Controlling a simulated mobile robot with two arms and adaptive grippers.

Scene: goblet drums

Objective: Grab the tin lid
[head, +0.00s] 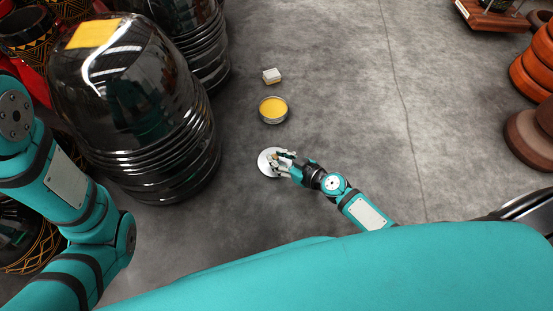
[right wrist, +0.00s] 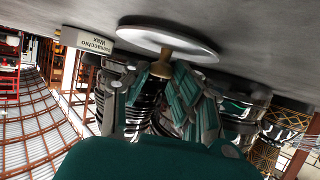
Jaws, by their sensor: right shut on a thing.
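The tin lid (head: 265,163) is a flat, pale silver disc low at the floor, just below the open tin (head: 273,112) in the head view. The tin is round and holds yellow wax. My right gripper (head: 283,160) is shut on the lid's tan knob (right wrist: 165,67); its fingers partly cover the lid. The right wrist view is upside down and shows the lid's pale disc (right wrist: 150,34) beyond the fingers, close to the grey floor. Whether it touches the floor I cannot tell. My left arm shows at the left, but its gripper is out of view.
Large glossy black drums (head: 130,100) crowd the left. Brown and orange round pieces (head: 532,138) stand at the right edge. The grey floor (head: 350,90) between is clear.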

